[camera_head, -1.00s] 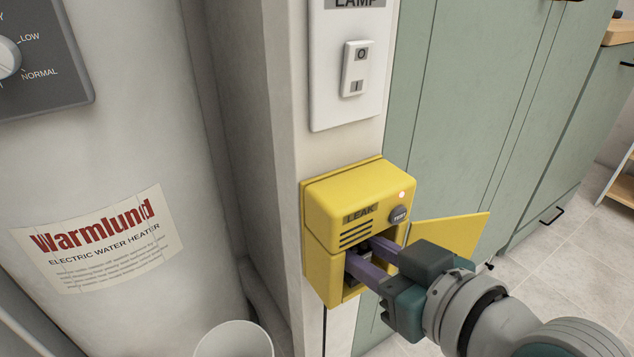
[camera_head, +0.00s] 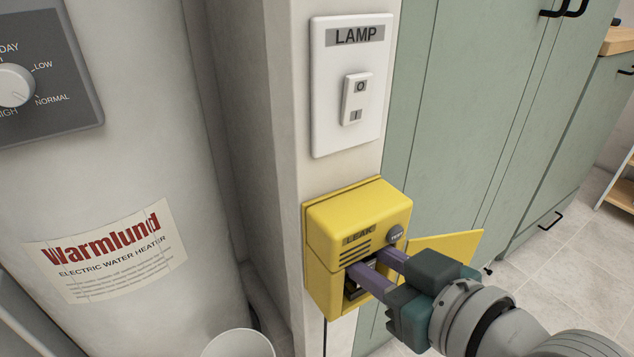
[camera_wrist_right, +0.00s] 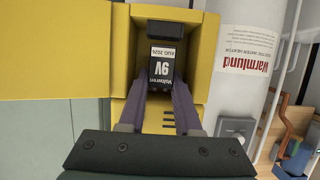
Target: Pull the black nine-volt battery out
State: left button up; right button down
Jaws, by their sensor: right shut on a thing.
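The black nine-volt battery (camera_wrist_right: 162,68), with a white label reading 9V, sits at the mouth of the compartment in the yellow leak alarm (camera_head: 358,216). My right gripper (camera_head: 368,268) reaches into the open compartment from the right and is shut on the battery. In the wrist view, the purple fingers of the right gripper (camera_wrist_right: 161,90) lie on either side of the battery. Its inner end is in the shadowed compartment. In the head view the battery is mostly hidden by the fingers. My left gripper is not in view.
The alarm's yellow door (camera_head: 452,246) hangs open to the right, close behind my right gripper. A lamp switch plate (camera_head: 335,95) is above the alarm. A water heater (camera_head: 110,170) stands at left, with a white bucket (camera_head: 238,344) below. Green cabinets (camera_head: 470,130) stand at right.

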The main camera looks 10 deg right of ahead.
jog(key=s+d+p, duration=0.3)
jog(key=s, duration=0.5)
jog(key=shift+s, duration=0.35)
dwell(0.7)
jog(key=shift+d, duration=0.1)
